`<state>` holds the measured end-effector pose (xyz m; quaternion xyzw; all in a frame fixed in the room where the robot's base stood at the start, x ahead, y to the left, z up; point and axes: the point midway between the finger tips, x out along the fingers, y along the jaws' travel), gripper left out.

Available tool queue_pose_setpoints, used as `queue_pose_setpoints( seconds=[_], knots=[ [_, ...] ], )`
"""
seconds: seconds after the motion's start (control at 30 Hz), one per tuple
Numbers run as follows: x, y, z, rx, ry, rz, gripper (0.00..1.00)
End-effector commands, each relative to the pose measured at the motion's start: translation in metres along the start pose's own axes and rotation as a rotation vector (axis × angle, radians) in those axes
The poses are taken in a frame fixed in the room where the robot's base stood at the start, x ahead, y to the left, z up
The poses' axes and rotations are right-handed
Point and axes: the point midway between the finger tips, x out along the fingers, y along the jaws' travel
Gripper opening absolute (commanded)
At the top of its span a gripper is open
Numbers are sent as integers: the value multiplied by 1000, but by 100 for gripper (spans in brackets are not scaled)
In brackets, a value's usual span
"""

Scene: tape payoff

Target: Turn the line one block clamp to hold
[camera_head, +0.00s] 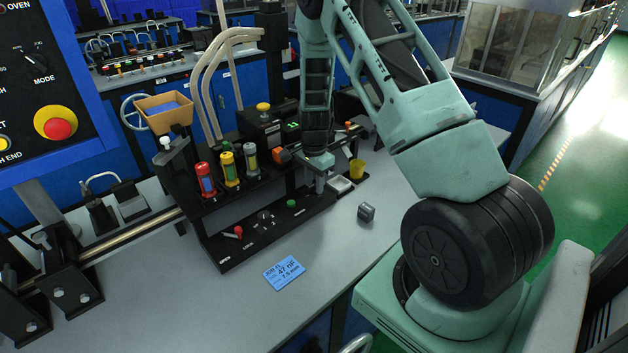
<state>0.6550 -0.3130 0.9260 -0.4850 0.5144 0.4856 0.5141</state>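A long black machine base (262,233) stands on the grey bench. On its front strip are a small red-handled lever (233,233), a black knob (265,217) and a green button (291,204). My gripper (320,183) points down over the right end of the base, to the right of the green button and apart from the lever. Its fingers are too small to tell whether they are open.
Red, yellow and grey cylinders (229,169) stand behind the strip. A blue card (284,272) and a small dark cube (366,212) lie on the bench front. A yellow cup (356,169) and a shallow tray (341,186) are right of my gripper. The bench front is mostly clear.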

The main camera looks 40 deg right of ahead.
Motion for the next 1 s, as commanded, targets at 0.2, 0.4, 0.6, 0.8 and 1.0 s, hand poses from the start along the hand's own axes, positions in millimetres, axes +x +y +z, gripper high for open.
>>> queue_pose_setpoints(
  seconds=[0.2,0.4,0.6,0.8,1.0],
  knots=[
    [0,0,0,0,0,-1,33],
    [0,0,0,0,0,-1,0],
    [0,0,0,-5,0,-1,0],
    [1,0,0,-55,0,-1,0],
    [1,-1,0,-177,0,-3,0]
  ],
)
